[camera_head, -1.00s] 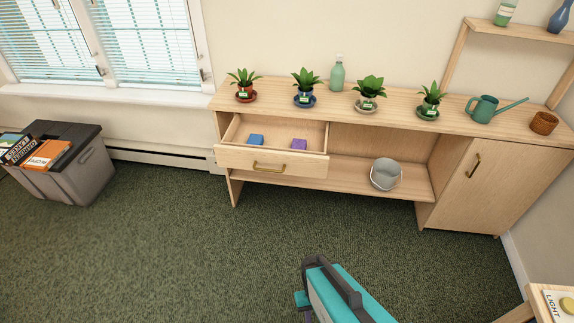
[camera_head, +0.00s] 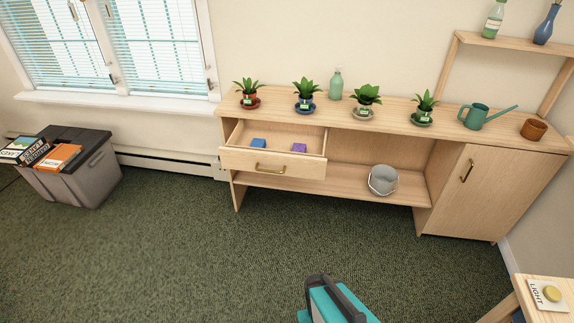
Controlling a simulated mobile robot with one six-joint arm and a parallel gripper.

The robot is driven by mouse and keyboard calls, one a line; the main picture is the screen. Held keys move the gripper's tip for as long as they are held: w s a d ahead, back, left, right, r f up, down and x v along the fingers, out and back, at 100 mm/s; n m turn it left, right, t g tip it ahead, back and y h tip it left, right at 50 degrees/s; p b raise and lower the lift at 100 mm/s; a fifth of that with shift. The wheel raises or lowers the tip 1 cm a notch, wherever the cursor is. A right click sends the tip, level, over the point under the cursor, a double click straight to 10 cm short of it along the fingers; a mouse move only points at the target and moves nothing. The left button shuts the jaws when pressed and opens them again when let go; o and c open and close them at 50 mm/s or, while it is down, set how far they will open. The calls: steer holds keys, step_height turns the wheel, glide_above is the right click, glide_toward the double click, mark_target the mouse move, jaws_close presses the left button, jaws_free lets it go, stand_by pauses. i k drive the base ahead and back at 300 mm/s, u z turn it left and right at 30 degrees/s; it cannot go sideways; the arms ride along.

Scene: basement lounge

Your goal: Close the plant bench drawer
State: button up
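The plant bench (camera_head: 400,118) is a light wooden unit against the far wall. Its drawer (camera_head: 272,166), at the upper left of the bench, stands pulled out. The drawer has a brass bar handle (camera_head: 269,171) on its front. A blue block (camera_head: 258,143) and a purple block (camera_head: 299,147) lie inside it. A teal and dark part, which looks like my arm, shows at the bottom centre, well short of the bench. No gripper fingers can be made out in the picture.
Potted plants, a bottle (camera_head: 336,84) and a watering can (camera_head: 476,117) stand on the bench top. A bucket (camera_head: 383,180) sits on the shelf right of the drawer. A grey bin (camera_head: 95,172) stands at left. The carpet before the drawer is clear.

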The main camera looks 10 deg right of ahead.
mark_target(277, 158)
steer(key=u, duration=0.15)
steer(key=i, duration=0.95)
steer(key=z, duration=0.3)
steer(key=k, duration=0.55)
steer(key=u, duration=1.4)
